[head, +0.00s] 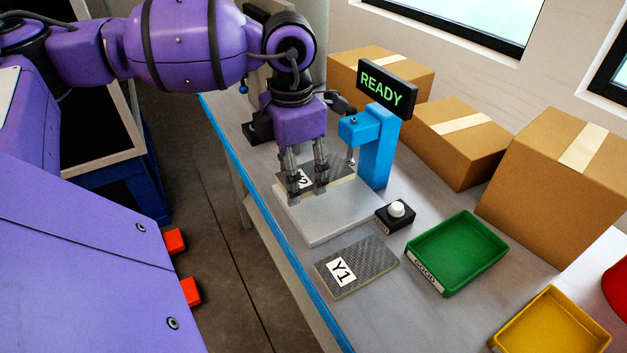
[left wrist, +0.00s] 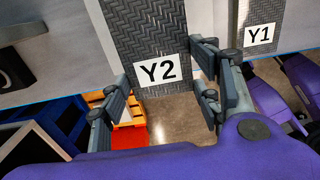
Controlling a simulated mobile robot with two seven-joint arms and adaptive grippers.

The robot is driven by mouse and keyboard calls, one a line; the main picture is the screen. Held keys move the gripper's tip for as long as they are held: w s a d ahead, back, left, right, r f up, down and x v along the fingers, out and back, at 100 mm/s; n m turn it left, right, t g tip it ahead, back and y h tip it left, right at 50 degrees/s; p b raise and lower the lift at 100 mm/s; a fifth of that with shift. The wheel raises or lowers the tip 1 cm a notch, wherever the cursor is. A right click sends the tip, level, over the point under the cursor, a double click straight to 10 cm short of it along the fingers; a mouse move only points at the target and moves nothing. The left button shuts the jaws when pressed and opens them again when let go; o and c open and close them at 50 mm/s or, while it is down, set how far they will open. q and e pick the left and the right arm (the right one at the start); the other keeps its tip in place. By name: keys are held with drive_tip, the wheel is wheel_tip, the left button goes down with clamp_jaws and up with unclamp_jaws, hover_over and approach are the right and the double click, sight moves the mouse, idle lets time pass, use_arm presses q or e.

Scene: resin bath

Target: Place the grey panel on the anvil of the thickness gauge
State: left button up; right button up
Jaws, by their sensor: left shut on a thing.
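My left gripper (head: 308,192) is shut on the grey panel labelled Y2 (head: 343,182), gripping its near end. The woven panel also shows in the left wrist view (left wrist: 145,35), with the fingers on either side of its label. The thickness gauge (head: 377,155) has a blue column, a lit READY display and a pale base plate (head: 338,224). The panel is over the base, with its far end close to the gauge's spindle (head: 351,156). The anvil is hidden, and I cannot tell whether the panel touches it. My right gripper is not in view.
A second grey panel, Y1 (head: 372,258), lies on the table in front of the base. A black box with a white button (head: 396,210) stands beside the base. A green tray (head: 462,246) and a yellow tray (head: 553,325) are at right. Cardboard boxes (head: 452,145) stand behind.

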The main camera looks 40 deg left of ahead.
sight(313, 180)
use_arm(q)
drive_tip(key=w, duration=0.1)
drive_tip(key=w+d, duration=0.1)
drive_tip(key=w, duration=0.1)
drive_tip(key=shift+w+d, duration=0.1)
drive_tip(key=shift+d, duration=0.1)
drive_tip(key=shift+w+f, duration=0.15)
drive_tip(key=shift+f+p, duration=0.3)
drive_tip(key=shift+f, duration=1.3)
